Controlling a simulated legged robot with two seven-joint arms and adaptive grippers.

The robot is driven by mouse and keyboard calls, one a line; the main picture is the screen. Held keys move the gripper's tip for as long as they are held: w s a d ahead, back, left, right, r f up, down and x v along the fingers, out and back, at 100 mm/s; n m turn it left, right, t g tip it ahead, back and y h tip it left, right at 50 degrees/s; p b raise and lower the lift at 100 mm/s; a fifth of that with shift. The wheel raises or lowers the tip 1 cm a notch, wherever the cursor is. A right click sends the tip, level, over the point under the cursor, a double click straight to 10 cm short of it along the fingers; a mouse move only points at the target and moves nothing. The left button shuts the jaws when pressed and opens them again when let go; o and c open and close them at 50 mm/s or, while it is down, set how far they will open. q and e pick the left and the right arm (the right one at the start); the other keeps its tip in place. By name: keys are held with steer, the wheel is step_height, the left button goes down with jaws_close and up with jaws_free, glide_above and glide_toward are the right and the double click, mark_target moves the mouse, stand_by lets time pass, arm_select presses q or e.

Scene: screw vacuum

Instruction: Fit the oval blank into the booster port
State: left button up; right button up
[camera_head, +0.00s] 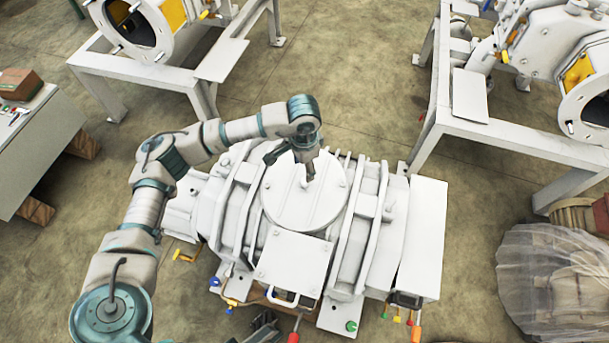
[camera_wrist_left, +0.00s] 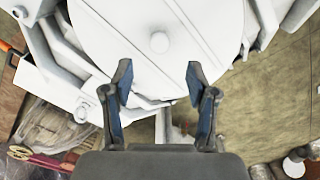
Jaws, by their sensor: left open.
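A large white rounded plate with a small knob (camera_head: 283,201) lies on top of the white ribbed machine (camera_head: 370,255); it looks like the oval blank, but I cannot tell for sure. In the left wrist view the plate (camera_wrist_left: 200,25) fills the top, with its round knob between and just beyond the fingertips. My left gripper (camera_head: 308,174) points down over the plate's middle. In the left wrist view its two fingers (camera_wrist_left: 159,67) are apart with nothing between them. No open booster port shows.
A square white panel with a handle (camera_head: 292,264) lies in front of the plate. Coloured handles, one red (camera_head: 293,338), stick out along the machine's front. White frames with machines stand behind at left and right. A plastic-wrapped load (camera_head: 552,280) is at right, a bench (camera_head: 40,135) at left.

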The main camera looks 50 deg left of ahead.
arm_select(q)
step_height(320, 180, up, 3)
steer(key=shift+r, duration=0.1)
stand_by(0.5)
